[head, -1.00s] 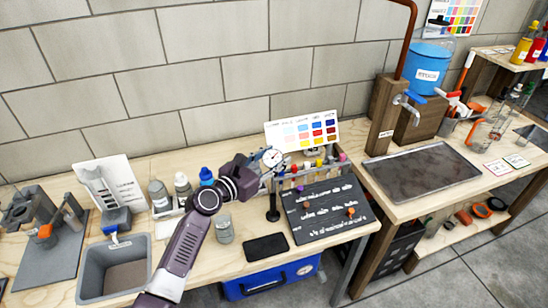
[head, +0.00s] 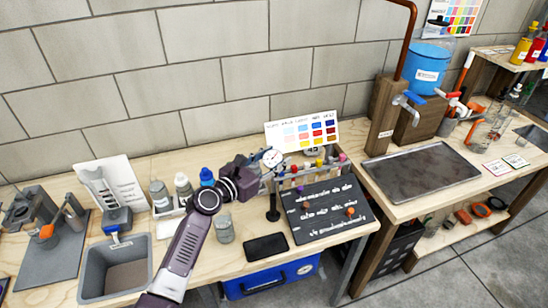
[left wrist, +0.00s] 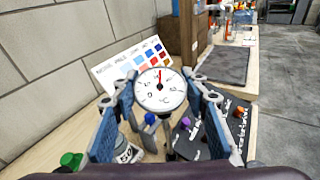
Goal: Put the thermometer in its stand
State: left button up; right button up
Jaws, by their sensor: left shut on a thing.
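The thermometer has a round white dial (head: 272,157) with a dark rim, seen just right of my left gripper (head: 256,171). In the left wrist view the dial (left wrist: 160,90) faces the camera between the two blue-grey fingers, which are shut on the thermometer. Its stem is mostly hidden. A black stand (head: 272,214) with a small base and upright post stands on the bench just below the dial in the head view. I cannot tell whether the stem is in the stand or only above it. My right gripper is not in view.
A dark board (head: 325,208) with coloured knobs lies right of the stand, and a black pad (head: 266,247) in front. A glass jar (head: 224,228) and several bottles (head: 184,186) are to the left. A rack (head: 315,171) of coloured-capped tubes is behind.

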pick_arm(q)
jog(key=shift+f, duration=0.15)
notch_tip(320, 180, down, 8)
jog(key=b, duration=0.7)
dwell(1.9)
jog(key=shift+f, duration=0.15)
jog(key=o, duration=1.2)
jog(key=shift+o, duration=0.2)
jog(key=v, duration=1.2)
